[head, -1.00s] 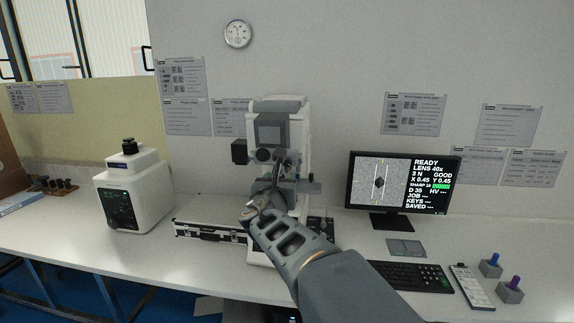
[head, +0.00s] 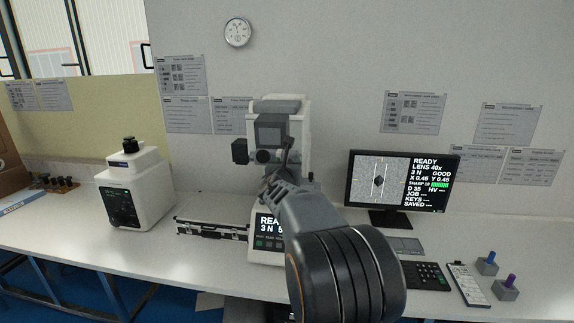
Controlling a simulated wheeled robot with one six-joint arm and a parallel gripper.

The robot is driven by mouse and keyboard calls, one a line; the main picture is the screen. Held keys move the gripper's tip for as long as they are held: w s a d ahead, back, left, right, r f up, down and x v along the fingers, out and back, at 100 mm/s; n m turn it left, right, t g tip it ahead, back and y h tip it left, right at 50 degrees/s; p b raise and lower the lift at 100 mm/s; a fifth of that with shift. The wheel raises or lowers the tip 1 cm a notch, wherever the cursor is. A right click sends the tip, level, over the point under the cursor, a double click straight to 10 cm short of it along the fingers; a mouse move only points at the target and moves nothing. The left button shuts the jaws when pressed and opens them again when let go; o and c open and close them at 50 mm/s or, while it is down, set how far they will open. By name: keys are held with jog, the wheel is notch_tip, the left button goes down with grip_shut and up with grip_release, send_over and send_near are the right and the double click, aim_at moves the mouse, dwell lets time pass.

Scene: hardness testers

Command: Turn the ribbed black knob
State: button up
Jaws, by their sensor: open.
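A white and grey hardness tester (head: 294,128) stands on the bench by the wall, with a small grey screen on its head. A dark block (head: 240,151) juts from the left of the head. I cannot make out ribs on any knob of the tester; its lower middle is hidden by my arm. My gripper (head: 275,187) is in front of the tester's middle, small and partly hidden by my own wrist. It is open, and I see nothing held. I cannot tell whether it touches the tester.
A white machine (head: 122,205) with a black top stands on the left. Bench is clear front left.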

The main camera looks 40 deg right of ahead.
jog(key=c, duration=0.9)
jog(key=shift+c, duration=0.2)
jog(key=m+b, duration=0.1)
jog(key=b, duration=0.1)
jog(key=m+b, duration=0.1)
jog(key=b, duration=0.1)
jog(key=shift+f+m, duration=0.3)
jog(key=m+b, duration=0.5)
jog(key=b, duration=0.1)
jog(key=m+b, duration=0.5)
jog(key=shift+r+m, duration=0.1)
jog(key=shift+m, duration=0.3)
jog(key=shift+r+m+b, duration=0.15)
jog(key=shift+m+b, duration=1.15)
jog(key=shift+m, duration=0.7)
